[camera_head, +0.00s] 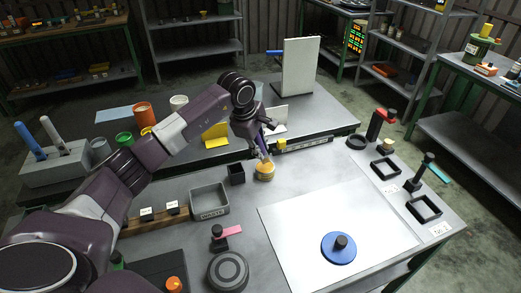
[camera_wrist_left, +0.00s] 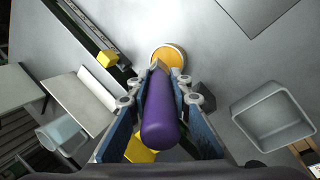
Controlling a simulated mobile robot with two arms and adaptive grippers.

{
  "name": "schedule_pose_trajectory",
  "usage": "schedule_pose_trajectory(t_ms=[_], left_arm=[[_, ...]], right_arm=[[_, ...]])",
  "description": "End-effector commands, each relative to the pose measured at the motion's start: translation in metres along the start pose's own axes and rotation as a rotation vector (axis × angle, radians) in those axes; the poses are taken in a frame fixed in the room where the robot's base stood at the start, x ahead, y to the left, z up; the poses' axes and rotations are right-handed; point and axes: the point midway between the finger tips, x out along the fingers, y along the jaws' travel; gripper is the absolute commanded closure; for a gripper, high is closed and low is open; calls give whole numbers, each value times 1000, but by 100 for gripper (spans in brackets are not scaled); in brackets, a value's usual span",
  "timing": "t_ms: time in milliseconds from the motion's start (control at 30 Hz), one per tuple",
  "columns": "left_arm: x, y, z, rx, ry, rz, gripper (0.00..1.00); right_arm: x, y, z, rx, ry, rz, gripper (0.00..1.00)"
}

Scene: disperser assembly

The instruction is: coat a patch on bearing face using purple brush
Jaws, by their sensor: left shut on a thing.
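My left gripper (camera_head: 258,142) is shut on the purple brush (camera_wrist_left: 160,115), whose thick handle lies between the blue-lined fingers in the left wrist view. The brush's far end points at a round tin with an orange-yellow top (camera_head: 264,172). The tin also shows just beyond the brush in the left wrist view (camera_wrist_left: 167,55). I cannot tell whether the bristles touch it. A grey ringed disc (camera_head: 228,272) lies at the front of the table, and a blue disc with a black knob (camera_head: 339,248) lies on a white sheet; I cannot tell which carries the bearing face. My right gripper is not in view.
A grey open bin (camera_head: 209,199) and a small black box (camera_head: 236,174) stand left of the tin. A black-and-yellow bar (camera_head: 303,144) lies behind it. Black square frames (camera_head: 385,169) line the right side. The white sheet (camera_head: 300,222) is mostly clear.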

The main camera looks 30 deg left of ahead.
Motion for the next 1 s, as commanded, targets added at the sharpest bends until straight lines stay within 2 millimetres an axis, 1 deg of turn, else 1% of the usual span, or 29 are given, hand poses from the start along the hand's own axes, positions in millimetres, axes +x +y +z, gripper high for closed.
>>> schedule_pose_trajectory(t_ms=[33,100,533,633,1000], left_arm=[[-7,3,0,0,1,2,100],[-13,6,1,0,1,4,100],[-45,17,4,1,1,4,100],[-48,18,4,0,1,3,100],[-48,18,4,0,0,3,100]], right_arm=[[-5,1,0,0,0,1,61],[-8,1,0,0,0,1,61],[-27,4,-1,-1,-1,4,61],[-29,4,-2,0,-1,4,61],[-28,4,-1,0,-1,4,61]])
